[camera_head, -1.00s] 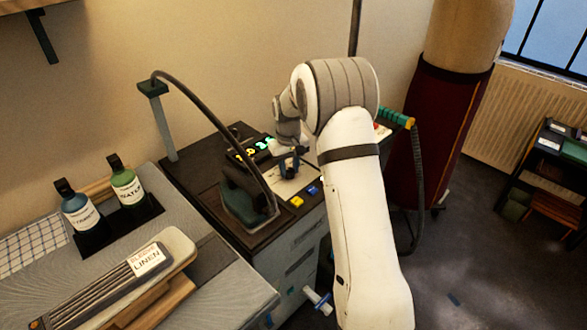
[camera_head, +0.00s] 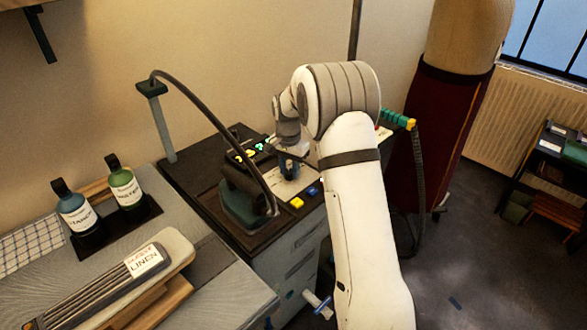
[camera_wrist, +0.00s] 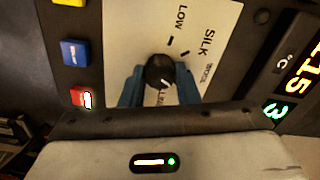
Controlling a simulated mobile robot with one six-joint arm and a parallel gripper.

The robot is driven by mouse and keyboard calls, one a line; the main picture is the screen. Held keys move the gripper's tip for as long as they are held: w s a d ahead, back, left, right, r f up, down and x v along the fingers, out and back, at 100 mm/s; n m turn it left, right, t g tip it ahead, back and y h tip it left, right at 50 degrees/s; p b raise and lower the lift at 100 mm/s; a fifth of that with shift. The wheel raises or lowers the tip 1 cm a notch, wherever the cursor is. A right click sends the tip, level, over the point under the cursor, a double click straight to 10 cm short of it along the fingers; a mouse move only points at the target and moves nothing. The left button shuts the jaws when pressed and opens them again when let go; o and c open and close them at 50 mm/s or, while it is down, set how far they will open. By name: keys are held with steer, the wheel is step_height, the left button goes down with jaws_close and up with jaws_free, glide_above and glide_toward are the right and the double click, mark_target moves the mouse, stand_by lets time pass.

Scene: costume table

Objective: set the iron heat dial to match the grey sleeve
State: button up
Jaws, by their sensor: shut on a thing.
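The heat dial is a round black knob (camera_wrist: 160,72) with a white mark, on a cream plate (camera_wrist: 215,25) printed LOW and SILK; further words are partly hidden. The mark points down and slightly right in the wrist view. My gripper (camera_wrist: 160,88) has its blue fingers shut on the knob from both sides. The head view shows my gripper (camera_head: 288,168) down at the plate, hiding the knob. A display (camera_wrist: 297,75) beside the plate seems to read 115 °C, with a green 3. A grey striped sleeve (camera_head: 95,292) lies on a sleeve board at left, its tag (camera_head: 145,260) reading LINEN.
A dark iron (camera_head: 242,205) with an arching cord stands left of the dial plate. Yellow (camera_head: 297,203), blue (camera_head: 312,191) and lit red (camera_wrist: 82,97) buttons line the plate's edge. Two labelled bottles (camera_head: 125,185) stand at left. Teal-handled tools hang at right.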

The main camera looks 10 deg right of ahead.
mark_target(289, 170)
steer(key=m, duration=0.5)
steer(key=shift+w+r, duration=0.2)
steer(key=shift+m, duration=2.5)
steer(key=o, duration=1)
steer(key=shift+f, duration=0.15)
steer(key=shift+c, duration=0.2)
step_height(289, 170, up, 8)
steer(key=shift+f+b, duration=0.2)
steer(key=shift+b, duration=0.15)
steer(key=shift+r, duration=0.1)
